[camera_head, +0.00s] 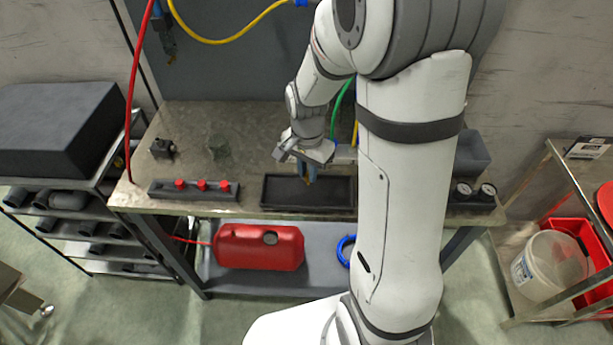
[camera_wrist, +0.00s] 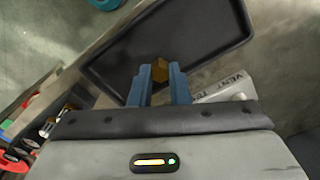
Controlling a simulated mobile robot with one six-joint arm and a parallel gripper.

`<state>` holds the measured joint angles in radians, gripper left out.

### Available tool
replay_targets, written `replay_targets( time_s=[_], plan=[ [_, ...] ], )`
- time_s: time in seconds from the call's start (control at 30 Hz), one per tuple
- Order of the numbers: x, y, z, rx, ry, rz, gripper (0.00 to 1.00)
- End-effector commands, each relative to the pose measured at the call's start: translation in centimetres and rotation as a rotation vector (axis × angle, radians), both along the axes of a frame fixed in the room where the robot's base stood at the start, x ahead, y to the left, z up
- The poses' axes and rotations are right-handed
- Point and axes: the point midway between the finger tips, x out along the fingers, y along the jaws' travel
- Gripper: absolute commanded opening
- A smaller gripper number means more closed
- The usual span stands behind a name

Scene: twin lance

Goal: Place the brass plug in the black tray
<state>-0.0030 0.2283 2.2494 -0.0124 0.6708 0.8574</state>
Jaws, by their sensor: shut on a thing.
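The black tray (camera_head: 334,193) lies on the workbench near its front edge, a shallow rectangle with a raised rim. It also shows in the wrist view (camera_wrist: 222,22). My gripper (camera_head: 308,175) points down over the tray. Its blue fingers (camera_wrist: 159,82) are shut on the brass plug (camera_wrist: 160,68), a small faceted brown-gold piece at the fingertips. The plug (camera_head: 309,181) also shows small in the head view, against the tray. I cannot tell whether it touches the tray floor.
A black rack with red knobs (camera_head: 202,186) stands left of the tray. A small dark block (camera_head: 162,149) sits behind it. Two gauges (camera_head: 475,191) are at the bench's right. A red fuel can (camera_head: 259,247) is on the shelf below. Hoses hang behind the arm.

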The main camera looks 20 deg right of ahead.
Motion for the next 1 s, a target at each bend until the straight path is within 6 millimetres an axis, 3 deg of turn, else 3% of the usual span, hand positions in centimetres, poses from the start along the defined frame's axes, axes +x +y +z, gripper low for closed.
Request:
replay_targets(
  time_s=[0.2,0.6,0.63,0.87,1.0],
  plan=[
    [0.0,0.1,-2.7,-0.001,0.002,0.002,0.0],
    [0.0,0.1,-3.4,0.0,0.0,0.003,0.0],
    [0.0,0.1,-3.3,0.0,0.0,0.003,0.18],
    [0.0,0.1,-3.2,0.0,0.0,0.004,0.36],
    [0.0,0.1,-3.2,0.0,0.0,0.004,0.38]
  ],
)
